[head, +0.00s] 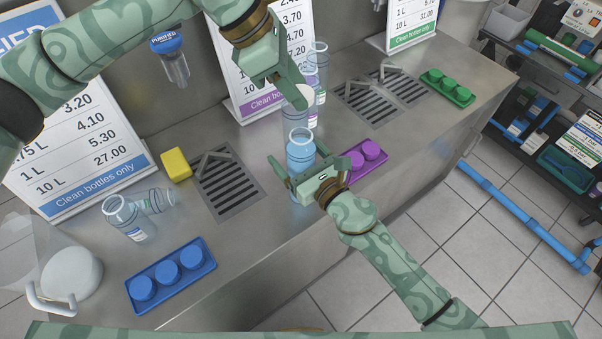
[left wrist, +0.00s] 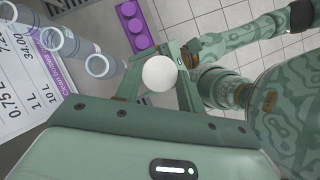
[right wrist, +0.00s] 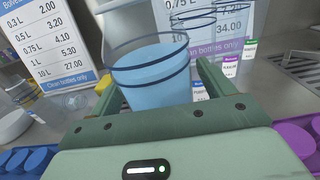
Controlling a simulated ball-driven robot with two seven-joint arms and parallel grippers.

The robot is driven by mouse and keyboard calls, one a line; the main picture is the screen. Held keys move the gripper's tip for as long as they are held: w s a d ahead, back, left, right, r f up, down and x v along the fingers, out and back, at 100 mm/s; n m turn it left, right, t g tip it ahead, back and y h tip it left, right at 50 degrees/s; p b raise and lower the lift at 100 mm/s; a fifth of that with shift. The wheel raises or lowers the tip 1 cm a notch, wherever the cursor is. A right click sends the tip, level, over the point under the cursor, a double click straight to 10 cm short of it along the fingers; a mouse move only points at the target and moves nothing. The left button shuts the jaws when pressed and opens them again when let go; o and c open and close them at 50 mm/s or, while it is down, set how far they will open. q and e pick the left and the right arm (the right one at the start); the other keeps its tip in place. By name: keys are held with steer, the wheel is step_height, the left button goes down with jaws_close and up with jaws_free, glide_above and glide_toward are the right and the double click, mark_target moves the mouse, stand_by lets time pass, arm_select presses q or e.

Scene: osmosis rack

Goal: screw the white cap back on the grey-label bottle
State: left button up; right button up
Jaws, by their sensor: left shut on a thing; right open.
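The white cap (head: 303,97) is between the fingertips of my left gripper (head: 291,98), and it shows as a white disc in the left wrist view (left wrist: 159,74). My left gripper is shut on it, above and behind an open bottle (head: 301,153). This bottle stands upright near the counter's front, partly full of blue-looking water, with no cap on its mouth. No label is readable on it, so I cannot confirm a grey one. My right gripper (head: 309,174) is open, its fingers either side of the bottle, which fills the middle of the right wrist view (right wrist: 155,82).
Open purple-label bottles (head: 321,75) stand close behind the cap. A purple cap tray (head: 365,160) lies right of the bottle, a blue cap tray (head: 170,275) front left. A drain grate (head: 228,185), a yellow sponge (head: 176,164) and blue-label bottles (head: 130,220) lie left.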

steer(key=shift+w, duration=0.1)
steer(key=c, duration=1.5)
arm_select(q)
glide_above(303, 129)
steer(key=a, duration=0.1)
steer(key=shift+a+f, duration=0.15)
steer(key=shift+f, duration=2.3)
arm_select(e)
steer(key=shift+o, duration=0.2)
arm_select(q)
steer(key=shift+f, duration=0.1)
steer(key=shift+f, duration=0.8)
steer(key=shift+f, duration=0.55)
